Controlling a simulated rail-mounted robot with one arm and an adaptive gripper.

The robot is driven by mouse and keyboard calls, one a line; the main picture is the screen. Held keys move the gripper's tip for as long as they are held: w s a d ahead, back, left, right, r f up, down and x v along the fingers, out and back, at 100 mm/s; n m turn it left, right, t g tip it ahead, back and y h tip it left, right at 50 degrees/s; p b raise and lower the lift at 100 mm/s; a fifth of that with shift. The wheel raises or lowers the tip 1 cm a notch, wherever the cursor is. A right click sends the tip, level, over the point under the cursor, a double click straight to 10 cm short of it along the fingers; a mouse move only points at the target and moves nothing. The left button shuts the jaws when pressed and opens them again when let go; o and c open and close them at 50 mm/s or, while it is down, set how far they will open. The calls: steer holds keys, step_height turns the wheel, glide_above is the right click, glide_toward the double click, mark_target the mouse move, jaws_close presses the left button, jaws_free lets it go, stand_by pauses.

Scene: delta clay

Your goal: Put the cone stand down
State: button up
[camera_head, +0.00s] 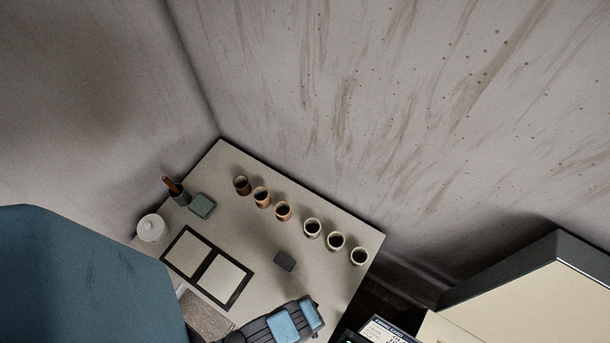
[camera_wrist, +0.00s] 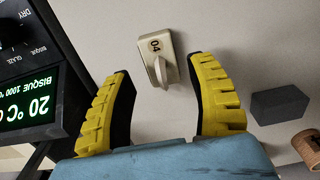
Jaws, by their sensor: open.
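The cone stand (camera_wrist: 153,42) is a small beige block marked "04" with a pale pointed cone at its near end. In the wrist view it appears to rest on the light tabletop, just ahead of my fingers. My gripper (camera_wrist: 158,70) is open, its two yellow ribbed fingers on either side of the cone's near end with visible gaps. Nothing is held between them. I cannot make out the stand in the head view, where my dark and blue arm covers the table's near part.
The table (camera_head: 330,275) holds a dark block (camera_head: 284,260), a row of several cups (camera_head: 283,211), a framed two-panel board (camera_head: 208,267), a green block (camera_head: 202,206), a tool pot (camera_head: 181,197) and a white round jar (camera_head: 151,228). A kiln control panel (camera_wrist: 28,105) stands close left in the wrist view.

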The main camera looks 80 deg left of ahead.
step_height(320, 180, up, 8)
steer(key=p, duration=0.4)
steer(key=shift+r+p, duration=0.2)
steer(key=shift+p, duration=0.15)
